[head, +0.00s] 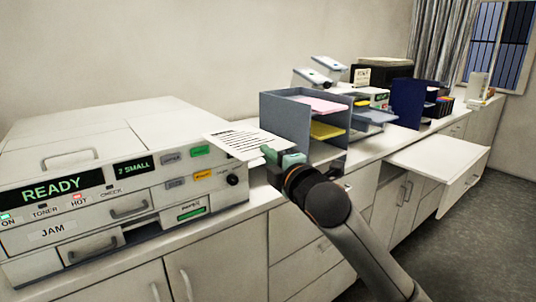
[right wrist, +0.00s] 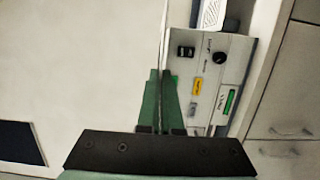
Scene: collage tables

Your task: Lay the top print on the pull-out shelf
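The print, a white sheet with dark printed lines (head: 246,139), is in the head view at the right end of the printer. My right gripper (head: 270,154) is at its right edge with green fingers closed on it. In the right wrist view the fingers (right wrist: 159,88) are nearly together, with a thin pale sheet edge-on between them. Another lined white paper (right wrist: 210,14) shows at the printer's end there; whether it is a separate sheet I cannot tell. The pull-out shelf (head: 437,160) is a white slab extended from the counter at the right, with its top bare. My left gripper is out of view.
The printer (head: 100,165) fills the left of the counter. A grey-blue letter tray (head: 287,122) with pink and yellow sheets stands just beyond my right gripper. A stapler-like device (head: 313,77) and a dark blue organizer (head: 407,102) stand farther back. Floor (head: 490,225) is clear at right.

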